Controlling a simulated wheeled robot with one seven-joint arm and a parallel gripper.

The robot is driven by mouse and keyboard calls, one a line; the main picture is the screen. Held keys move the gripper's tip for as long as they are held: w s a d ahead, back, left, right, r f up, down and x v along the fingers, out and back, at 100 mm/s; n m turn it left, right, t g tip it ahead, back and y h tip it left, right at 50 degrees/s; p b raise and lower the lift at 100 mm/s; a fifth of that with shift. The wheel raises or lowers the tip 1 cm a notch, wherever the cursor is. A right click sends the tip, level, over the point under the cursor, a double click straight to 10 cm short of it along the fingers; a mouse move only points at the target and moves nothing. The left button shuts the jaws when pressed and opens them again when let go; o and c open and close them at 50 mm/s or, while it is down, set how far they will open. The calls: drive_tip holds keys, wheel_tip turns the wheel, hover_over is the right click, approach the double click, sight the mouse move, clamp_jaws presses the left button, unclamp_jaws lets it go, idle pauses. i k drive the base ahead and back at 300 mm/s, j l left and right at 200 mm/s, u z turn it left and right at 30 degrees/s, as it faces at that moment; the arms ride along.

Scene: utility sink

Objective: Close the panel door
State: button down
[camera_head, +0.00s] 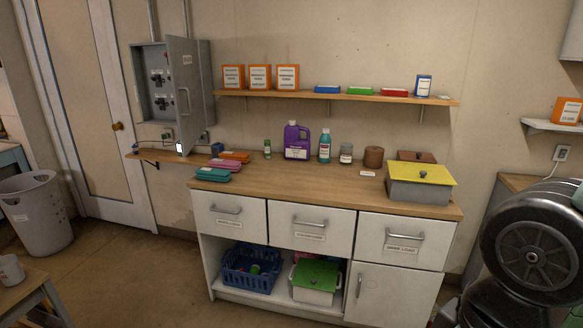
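The grey electrical panel (157,85) is mounted on the back wall at the upper left. Its inside, with dark switches, is exposed. The panel door (190,90) is open, hinged on the right side of the box and swung out from the wall into the room. A small pale label shows near the top of the door. A large dark round part of my arm shows at the lower right, far from the panel. My gripper is not in view.
A narrow wooden ledge (150,155) with small items runs below the panel. A wall shelf (340,96) with orange boxes starts just right of the door. The wooden counter (300,178) holds bottles and boxes. A laundry basket (35,212) stands at left; floor before the panel looks clear.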

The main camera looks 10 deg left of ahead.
sight(183, 56)
drive_tip(key=i+u, duration=0.4)
drive_tip(key=i+l+u, duration=0.2)
drive_tip(key=i+u, duration=0.2)
drive_tip(key=i, duration=0.15)
drive_tip(key=i+l+u, duration=0.6)
drive_tip(key=i, duration=0.3)
drive_tip(key=i+l+u, duration=0.15)
drive_tip(key=i, duration=0.35)
